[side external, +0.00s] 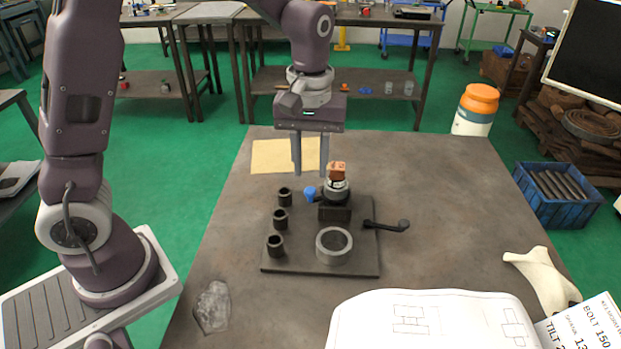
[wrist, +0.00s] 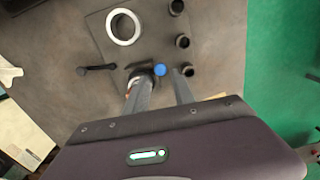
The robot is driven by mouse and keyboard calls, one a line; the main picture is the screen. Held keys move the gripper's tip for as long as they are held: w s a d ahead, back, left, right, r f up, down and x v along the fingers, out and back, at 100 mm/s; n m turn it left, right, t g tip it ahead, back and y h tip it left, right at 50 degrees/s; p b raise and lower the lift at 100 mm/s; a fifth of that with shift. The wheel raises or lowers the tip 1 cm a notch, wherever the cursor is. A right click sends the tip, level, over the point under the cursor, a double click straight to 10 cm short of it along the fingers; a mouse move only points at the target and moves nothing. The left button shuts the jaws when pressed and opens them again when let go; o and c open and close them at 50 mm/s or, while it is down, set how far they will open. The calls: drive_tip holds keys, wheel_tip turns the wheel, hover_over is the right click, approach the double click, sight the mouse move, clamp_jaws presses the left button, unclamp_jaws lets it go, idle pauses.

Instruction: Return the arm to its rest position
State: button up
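My gripper (side external: 310,172) hangs pointing down above the back part of the dark fixture plate (side external: 290,262). Its two fingers are apart with nothing between them; the gap also shows in the wrist view (wrist: 160,92). The chuck (side external: 335,205) stands on the plate just right of the fingertips, with a copper-coloured block (side external: 337,170) on top. A blue knob (side external: 309,192) sits at the chuck's left side, below the fingertips, and shows in the wrist view (wrist: 161,70). There one finger partly hides the chuck.
Several dark cups (side external: 280,219) line the plate's left side. A ring (side external: 334,245) is at its front and a crank handle (side external: 388,225) sticks out right. Paper sheets (side external: 430,320), a cloth (side external: 541,277) and a clear bag (side external: 212,306) lie on the table. The table's back right is clear.

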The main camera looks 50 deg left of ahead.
wheel_tip(320, 180, up, 2)
drive_tip(key=shift+r, duration=0.1)
drive_tip(key=s+r+m+t, duration=0.2)
drive_tip(key=s+r+m, duration=0.2)
drive_tip(key=s, duration=0.6)
drive_tip(key=s+r+m+t, duration=0.3)
drive_tip(key=s+r+m, duration=0.1)
drive_tip(key=s, duration=0.6)
drive_tip(key=shift+s+a+r+m+t, duration=0.15)
drive_tip(key=shift+s+a+m+t, duration=0.1)
drive_tip(key=shift+a+m+t, duration=0.05)
